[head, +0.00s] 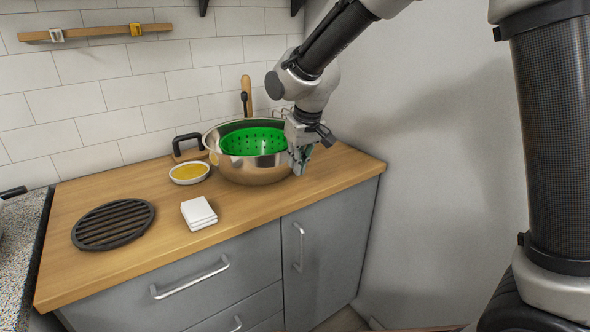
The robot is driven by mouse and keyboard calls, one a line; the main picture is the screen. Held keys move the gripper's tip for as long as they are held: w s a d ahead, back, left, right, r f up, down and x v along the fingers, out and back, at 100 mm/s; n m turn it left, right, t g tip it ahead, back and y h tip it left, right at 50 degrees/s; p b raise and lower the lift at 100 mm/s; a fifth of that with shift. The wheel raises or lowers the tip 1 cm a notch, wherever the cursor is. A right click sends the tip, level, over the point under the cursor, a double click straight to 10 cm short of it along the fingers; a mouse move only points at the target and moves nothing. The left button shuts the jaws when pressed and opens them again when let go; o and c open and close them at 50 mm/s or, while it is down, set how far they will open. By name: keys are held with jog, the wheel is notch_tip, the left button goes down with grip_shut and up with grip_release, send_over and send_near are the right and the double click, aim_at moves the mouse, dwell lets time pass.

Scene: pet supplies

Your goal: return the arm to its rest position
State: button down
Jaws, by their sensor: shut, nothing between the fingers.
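My gripper (300,160) is in the head view at the end of my arm, which reaches in from the upper right. It points down in front of the right side of a large metal bowl (254,172) on the wooden counter. The gripper is shut with nothing in it. It covers part of the bowl's right rim. I cannot tell whether it touches the bowl. A green perforated colander (252,142) sits inside the bowl.
A small white bowl with yellow contents (189,173), a folded white cloth (198,213) and a round black trivet (113,224) are on the counter (150,265). A tiled wall is behind and a plain wall (430,150) to the right. The counter's right end is clear.

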jog(key=v, duration=0.7)
jog(key=s+d+r+m, duration=0.1)
jog(key=s+d+m, duration=0.1)
jog(key=s+d, duration=0.6)
jog(key=s+d+r+m+t+h, duration=0.1)
jog(key=s+d+m, duration=0.1)
jog(key=s+d, duration=0.6)
jog(key=s+d+r+m, duration=0.1)
jog(key=s+d+m, duration=0.1)
jog(key=s+d, duration=0.7)
jog(key=d, duration=0.8)
jog(key=shift+d+r+h, duration=0.35)
jog(key=shift+h, duration=0.05)
